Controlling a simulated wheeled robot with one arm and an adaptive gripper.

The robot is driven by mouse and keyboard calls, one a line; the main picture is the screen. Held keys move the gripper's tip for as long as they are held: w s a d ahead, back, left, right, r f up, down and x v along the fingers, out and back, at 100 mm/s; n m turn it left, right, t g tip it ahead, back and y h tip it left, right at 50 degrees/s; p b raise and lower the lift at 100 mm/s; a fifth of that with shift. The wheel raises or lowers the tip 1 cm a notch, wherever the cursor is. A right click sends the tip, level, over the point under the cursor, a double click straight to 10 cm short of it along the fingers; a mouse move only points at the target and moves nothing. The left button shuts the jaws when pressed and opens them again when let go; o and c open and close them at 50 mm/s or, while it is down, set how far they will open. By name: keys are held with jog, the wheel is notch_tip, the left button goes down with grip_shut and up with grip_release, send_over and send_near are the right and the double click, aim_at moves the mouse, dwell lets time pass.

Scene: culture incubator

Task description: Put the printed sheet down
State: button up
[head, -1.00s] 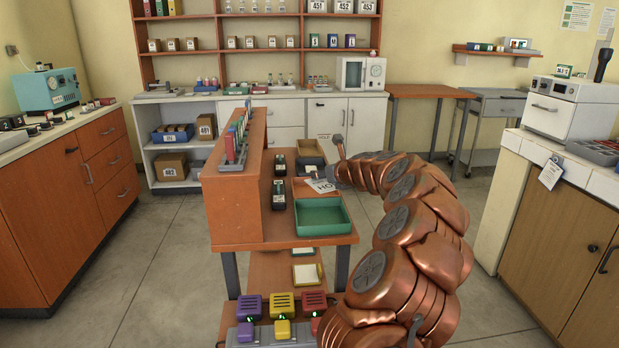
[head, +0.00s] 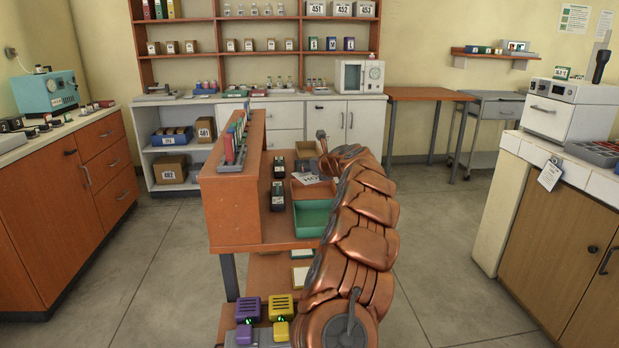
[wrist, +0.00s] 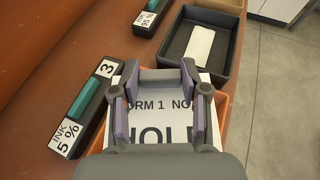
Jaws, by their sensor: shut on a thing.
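The printed sheet (wrist: 160,132) is white, with "HOLD" in large dark letters. My gripper (wrist: 162,105) is shut on it, one finger at each side, in the wrist view. In the head view the sheet (head: 307,179) shows over an orange tray (head: 300,192) on the bench, with my gripper (head: 322,170) at its far right side. The orange tray's edge (wrist: 224,104) also shows beside the sheet in the wrist view. I cannot tell whether the sheet touches the tray's floor. My gripper body hides the sheet's near part.
A dark tray (wrist: 186,64) holding a white slip lies beyond the orange one. Black ink stamps (wrist: 92,118) lie to the left, close to the gripper. A green tray (head: 312,230) is nearer the head camera. A raised shelf (head: 232,195) bounds the bench's left.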

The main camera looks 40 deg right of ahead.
aim_at(310, 175)
jog(key=shift+f+b, duration=0.7)
jog(key=shift+f, duration=0.95)
jog(key=shift+f, duration=0.5)
jog(key=o, duration=0.9)
jog(key=shift+o, duration=0.2)
jog(key=shift+s+r, duration=0.2)
jog(key=shift+r, duration=0.45)
jog(key=shift+s+r, duration=0.15)
jog(key=shift+s, duration=0.15)
jog(key=p+v, duration=0.1)
jog(key=v, duration=0.9)
jog(key=shift+s+a+p, duration=0.15)
jog(key=shift+s+p, duration=0.15)
jog(key=shift+p, duration=0.05)
jog(key=shift+s, duration=0.15)
